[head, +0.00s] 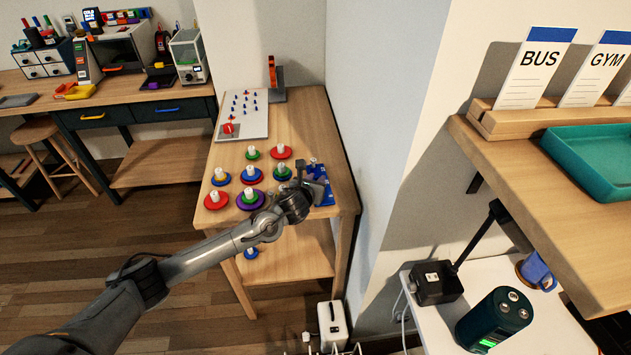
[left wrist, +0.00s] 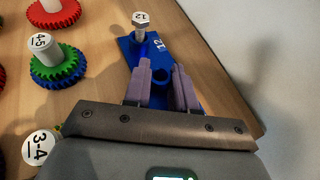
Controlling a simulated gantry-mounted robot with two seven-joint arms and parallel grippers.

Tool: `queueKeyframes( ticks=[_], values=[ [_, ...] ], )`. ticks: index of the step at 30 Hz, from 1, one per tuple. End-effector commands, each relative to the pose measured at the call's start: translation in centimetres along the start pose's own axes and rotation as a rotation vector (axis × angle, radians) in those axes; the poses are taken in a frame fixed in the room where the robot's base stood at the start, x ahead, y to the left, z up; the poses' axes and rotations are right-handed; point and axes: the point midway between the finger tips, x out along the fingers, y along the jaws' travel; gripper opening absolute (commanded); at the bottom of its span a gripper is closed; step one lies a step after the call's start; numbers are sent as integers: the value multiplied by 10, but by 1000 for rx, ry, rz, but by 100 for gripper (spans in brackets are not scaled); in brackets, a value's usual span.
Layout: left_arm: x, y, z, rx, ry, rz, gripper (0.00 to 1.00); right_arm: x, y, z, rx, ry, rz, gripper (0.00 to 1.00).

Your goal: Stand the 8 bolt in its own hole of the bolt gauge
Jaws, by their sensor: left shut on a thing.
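The blue bolt gauge (head: 325,191) lies at the right edge of the wooden table, partly behind my left gripper. In the left wrist view, the blue gauge (left wrist: 127,46) carries a printed 12. The 12 bolt (left wrist: 140,20), with a white labelled head, stands upright at its far end. My left gripper (left wrist: 161,76) has its purple fingers on either side of a round blue holed part of the gauge and is shut on it. The gripper (head: 308,188) also shows in the head view. I cannot make out the 8 bolt. My right gripper is not in view.
Several coloured gears on pegs stand left of the gauge, including a green one (left wrist: 55,72) close by. A white board (head: 240,118) with small blue pegs lies farther back. A wall (head: 365,100) rises close along the table's right side.

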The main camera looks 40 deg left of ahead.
Motion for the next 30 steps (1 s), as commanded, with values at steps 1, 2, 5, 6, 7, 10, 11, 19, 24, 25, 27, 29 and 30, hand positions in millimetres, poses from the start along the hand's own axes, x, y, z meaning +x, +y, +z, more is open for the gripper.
queueKeyframes(
  ticks=[1, 2, 5, 6, 7, 10, 11, 19, 24, 25, 27, 29, 30],
  values=[
    [0, 0, 2, -2, -3, 0, 0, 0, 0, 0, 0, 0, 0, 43],
    [0, 0, 2, -2, -3, 0, 0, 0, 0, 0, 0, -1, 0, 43],
    [1, 0, -1, -1, -3, 0, 0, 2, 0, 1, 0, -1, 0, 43],
    [1, 0, -3, 1, 0, 0, 27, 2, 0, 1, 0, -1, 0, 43],
    [1, 0, -2, 0, 0, 0, 32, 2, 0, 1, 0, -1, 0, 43],
    [1, 0, -2, 0, 0, 0, 47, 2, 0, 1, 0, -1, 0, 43],
    [1, 0, -2, 0, 0, 0, 52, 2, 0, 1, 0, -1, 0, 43],
    [1, 0, -2, 0, 1, 0, 52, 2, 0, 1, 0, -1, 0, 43],
    [-5, 0, 1, 2, 0, -1, 52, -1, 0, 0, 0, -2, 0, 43],
    [-7, 0, 1, 2, 0, -1, 52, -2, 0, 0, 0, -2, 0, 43],
    [-15, 0, 2, 3, 0, 0, 52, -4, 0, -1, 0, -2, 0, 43],
    [-24, 0, 2, 2, 0, -1, 52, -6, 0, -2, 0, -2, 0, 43],
    [-31, 0, 2, 2, 0, -1, 52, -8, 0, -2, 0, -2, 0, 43]
  ],
)
